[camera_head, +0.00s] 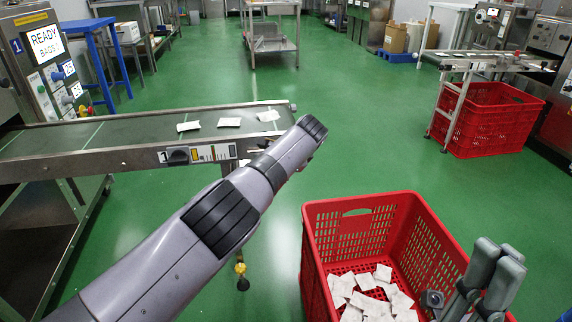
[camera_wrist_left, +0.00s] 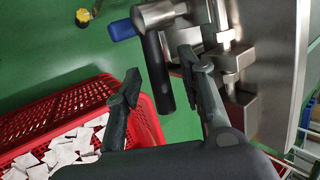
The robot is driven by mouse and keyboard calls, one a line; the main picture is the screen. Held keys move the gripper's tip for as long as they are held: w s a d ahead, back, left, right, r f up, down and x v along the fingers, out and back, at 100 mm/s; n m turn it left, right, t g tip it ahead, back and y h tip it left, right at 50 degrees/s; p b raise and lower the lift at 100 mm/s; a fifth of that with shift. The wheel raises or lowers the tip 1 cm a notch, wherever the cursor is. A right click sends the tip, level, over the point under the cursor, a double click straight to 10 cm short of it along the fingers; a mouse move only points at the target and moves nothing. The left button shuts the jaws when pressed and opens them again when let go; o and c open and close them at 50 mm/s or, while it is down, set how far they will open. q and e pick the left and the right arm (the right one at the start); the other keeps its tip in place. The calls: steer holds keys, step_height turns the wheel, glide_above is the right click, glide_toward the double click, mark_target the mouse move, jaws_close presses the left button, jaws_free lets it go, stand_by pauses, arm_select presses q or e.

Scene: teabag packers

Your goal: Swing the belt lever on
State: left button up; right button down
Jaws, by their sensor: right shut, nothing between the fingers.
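The belt lever shows in the left wrist view as a black cylindrical grip (camera_wrist_left: 158,72) hanging from a silver hub (camera_wrist_left: 160,14); a blue piece sits at the hub's side. My left gripper (camera_wrist_left: 160,82) is open, with its two dark fingers on either side of the grip. Contact cannot be told; a gap shows on the left. In the head view my left arm hides the lever and the left gripper. The conveyor belt (camera_head: 110,133) carries several white teabags. My right gripper (camera_head: 496,262) is shut and empty above the red crate's right side.
A red crate (camera_head: 362,206) holding several teabags stands on the green floor in front of the belt's end. A numbered control panel (camera_head: 197,154) is on the belt's side. A screen (camera_head: 46,41) reads READY. Another red crate (camera_head: 490,130) stands at right.

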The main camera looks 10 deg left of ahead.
arm_select(q)
steer(key=v, duration=1.1)
steer(key=shift+s+d+r, duration=0.2)
steer(key=shift+r, duration=0.1)
steer(key=shift+c, duration=0.3)
